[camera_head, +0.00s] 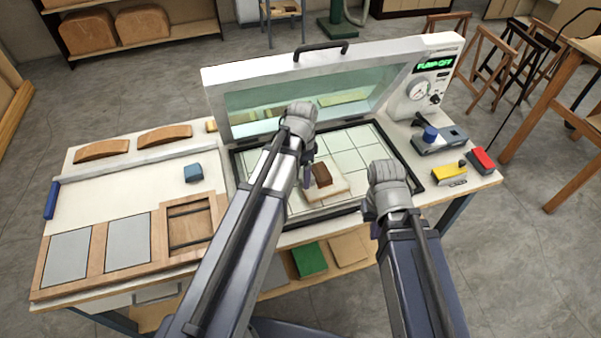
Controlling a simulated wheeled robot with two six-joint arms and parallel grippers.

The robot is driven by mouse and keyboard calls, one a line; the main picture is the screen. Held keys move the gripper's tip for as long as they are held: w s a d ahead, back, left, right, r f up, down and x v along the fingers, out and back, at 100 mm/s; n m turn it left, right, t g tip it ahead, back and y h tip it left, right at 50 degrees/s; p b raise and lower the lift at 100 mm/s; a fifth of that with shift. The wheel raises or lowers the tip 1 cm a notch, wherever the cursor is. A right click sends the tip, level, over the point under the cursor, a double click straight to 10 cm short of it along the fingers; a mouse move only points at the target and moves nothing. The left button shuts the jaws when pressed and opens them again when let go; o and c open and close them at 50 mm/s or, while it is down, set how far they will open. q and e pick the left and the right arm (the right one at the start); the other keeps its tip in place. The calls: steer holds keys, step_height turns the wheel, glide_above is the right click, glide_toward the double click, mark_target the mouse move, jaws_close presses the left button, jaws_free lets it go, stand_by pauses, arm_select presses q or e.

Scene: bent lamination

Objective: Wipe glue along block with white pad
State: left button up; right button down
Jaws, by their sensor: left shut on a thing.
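A small brown block (322,174) sits on a pale, whitish square pad (328,192) over the gridded bed of the press. My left gripper (310,176) is at the block's left side and is shut; it seems to grip the block, but my arm hides part of the contact. Whether block and pad are joined cannot be told. My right gripper (386,190) is over the right side of the bed, apart from the pad. Its fingers are hidden behind its wrist. No glue can be made out.
The press lid (310,88) stands raised behind the bed. A control box (425,90) and a blue-topped tool (437,137) are on the right, near yellow (449,175) and red (482,160) items. A blue block (194,172) and curved wooden pieces (164,136) lie left.

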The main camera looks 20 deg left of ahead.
arm_select(q)
steer(key=f+b, duration=0.2)
steer(key=f, duration=0.1)
steer(key=d+f+b, duration=0.1)
steer(key=shift+w+f, duration=0.2)
steer(key=shift+w, duration=0.2)
steer(key=w+a, duration=0.1)
steer(key=w, duration=0.1)
steer(key=w+a, duration=0.1)
steer(key=a, duration=0.1)
steer(key=shift+w+r, duration=0.2)
steer(key=shift+w, duration=0.2)
steer(key=shift+s+d, duration=0.8)
steer(key=shift+s, duration=0.2)
steer(key=shift+s+d, duration=0.75)
steer(key=shift+s, duration=0.2)
steer(key=shift+f+b, duration=0.35)
steer(key=shift+b, duration=0.1)
steer(key=shift+w+a, duration=0.1)
steer(key=shift+w, duration=0.05)
steer(key=shift+w+a+r, duration=0.15)
steer(key=shift+w+a, duration=0.3)
steer(key=shift+w, duration=0.1)
steer(key=shift+w+a, duration=0.1)
steer(key=shift+w+a, duration=0.4)
steer(key=shift+w, duration=0.15)
